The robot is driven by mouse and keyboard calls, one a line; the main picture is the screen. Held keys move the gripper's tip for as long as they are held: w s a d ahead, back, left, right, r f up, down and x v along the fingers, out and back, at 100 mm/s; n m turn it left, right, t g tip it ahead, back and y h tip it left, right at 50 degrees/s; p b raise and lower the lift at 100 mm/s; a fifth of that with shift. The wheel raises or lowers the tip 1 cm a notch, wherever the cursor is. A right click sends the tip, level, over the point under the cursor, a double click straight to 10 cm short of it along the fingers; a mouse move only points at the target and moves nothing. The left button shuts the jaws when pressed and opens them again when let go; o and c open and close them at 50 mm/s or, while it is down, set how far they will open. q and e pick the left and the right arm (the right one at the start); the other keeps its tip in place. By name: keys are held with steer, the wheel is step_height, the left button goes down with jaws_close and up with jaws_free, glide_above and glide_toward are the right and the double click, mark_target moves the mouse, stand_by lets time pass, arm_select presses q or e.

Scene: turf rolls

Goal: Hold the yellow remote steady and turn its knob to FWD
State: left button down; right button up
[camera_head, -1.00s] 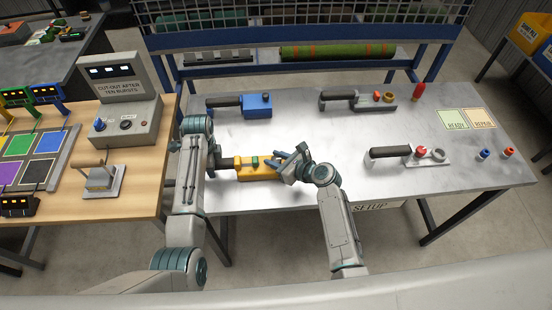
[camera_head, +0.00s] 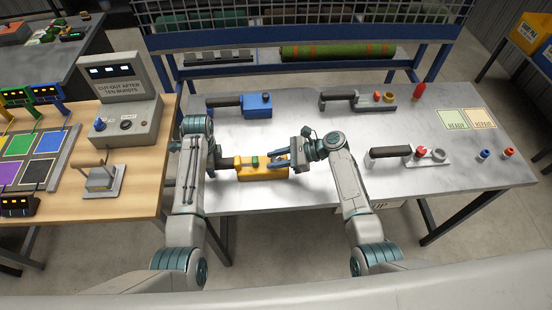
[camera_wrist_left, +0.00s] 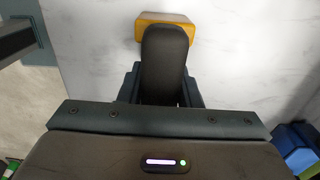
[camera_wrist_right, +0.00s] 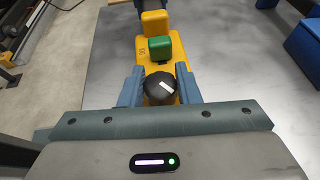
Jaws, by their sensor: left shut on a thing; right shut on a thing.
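The yellow remote (camera_head: 262,174) lies on the metal bench in the head view. It also shows in the right wrist view (camera_wrist_right: 176,50), with a green button (camera_wrist_right: 160,47) and a round black knob (camera_wrist_right: 160,88) bearing a white mark. My left gripper (camera_wrist_left: 165,95) is shut on the remote's dark handle (camera_wrist_left: 166,55), at the remote's left end. My right gripper (camera_wrist_right: 160,86) is shut on the black knob, one finger on each side. The white mark slants up to the right. The FWD label is not readable here.
A blue remote (camera_head: 257,105) lies behind on the bench, and a grey one (camera_head: 375,104) to its right. Another grey unit (camera_head: 428,157) with a dark handle lies right of my right arm. Small red and blue caps (camera_head: 484,154) stand at the far right.

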arm_select(q)
steer(key=shift+f, duration=0.1)
arm_select(e)
steer(key=shift+d+f+n+g, duration=0.1)
steer(key=shift+f+n+g, duration=0.05)
steer(key=shift+n+g, duration=0.5)
steer(key=o, duration=1)
steer(key=v, duration=1.2)
arm_select(q)
steer(key=c, duration=1.3)
jaws_free()
steer(key=o, duration=0.3)
arm_select(e)
steer(key=shift+w, duration=0.1)
